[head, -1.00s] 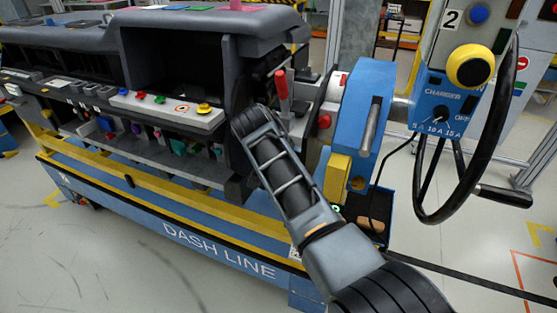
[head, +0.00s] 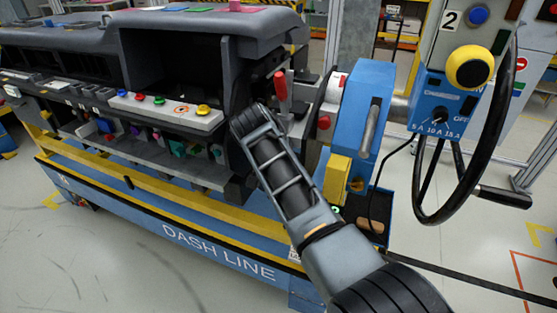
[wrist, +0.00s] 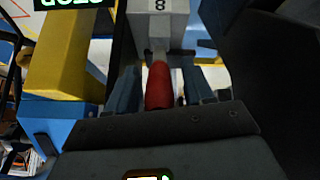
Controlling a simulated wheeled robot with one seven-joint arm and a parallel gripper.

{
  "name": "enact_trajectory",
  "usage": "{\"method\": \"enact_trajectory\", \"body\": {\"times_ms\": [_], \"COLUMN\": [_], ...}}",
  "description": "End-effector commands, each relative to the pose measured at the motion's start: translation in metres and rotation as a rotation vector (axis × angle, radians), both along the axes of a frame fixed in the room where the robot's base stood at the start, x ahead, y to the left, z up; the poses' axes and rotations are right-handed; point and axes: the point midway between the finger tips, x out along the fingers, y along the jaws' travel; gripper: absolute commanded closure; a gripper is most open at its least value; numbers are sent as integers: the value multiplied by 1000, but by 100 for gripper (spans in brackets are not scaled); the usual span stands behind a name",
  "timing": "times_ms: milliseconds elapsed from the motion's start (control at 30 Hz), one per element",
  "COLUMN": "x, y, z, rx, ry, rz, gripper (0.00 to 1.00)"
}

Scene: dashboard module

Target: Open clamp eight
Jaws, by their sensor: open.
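In the wrist view, clamp eight shows as a grey block (wrist: 158,25) marked "8" with a red handle (wrist: 158,88) pointing toward the camera. My gripper (wrist: 160,76) is open, with one blue-grey finger on each side of the red handle. The handle lies between the fingers, with a gap visible on both sides. In the head view my arm reaches to the dashboard's right end, and its own links hide the gripper. A red lever (head: 281,88) stands upright just beyond the arm; I cannot tell if it is the same clamp.
The dashboard module (head: 200,20) rests on a blue and yellow cart (head: 150,215). A blue housing (head: 362,110) with a yellow block (head: 337,180) stands right of my arm. A black handwheel (head: 490,130) is further right. In the wrist view a dark surface (wrist: 275,70) fills the right side.

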Motion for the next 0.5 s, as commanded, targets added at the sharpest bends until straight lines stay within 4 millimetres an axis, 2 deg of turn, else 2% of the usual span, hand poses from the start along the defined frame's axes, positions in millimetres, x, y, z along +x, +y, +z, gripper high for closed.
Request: {"method": "enact_trajectory", "body": {"times_ms": [500], "x": [-36], "y": [14], "z": [56], "rx": [1], "ry": [-2], "rz": [1], "gripper": [48]}}
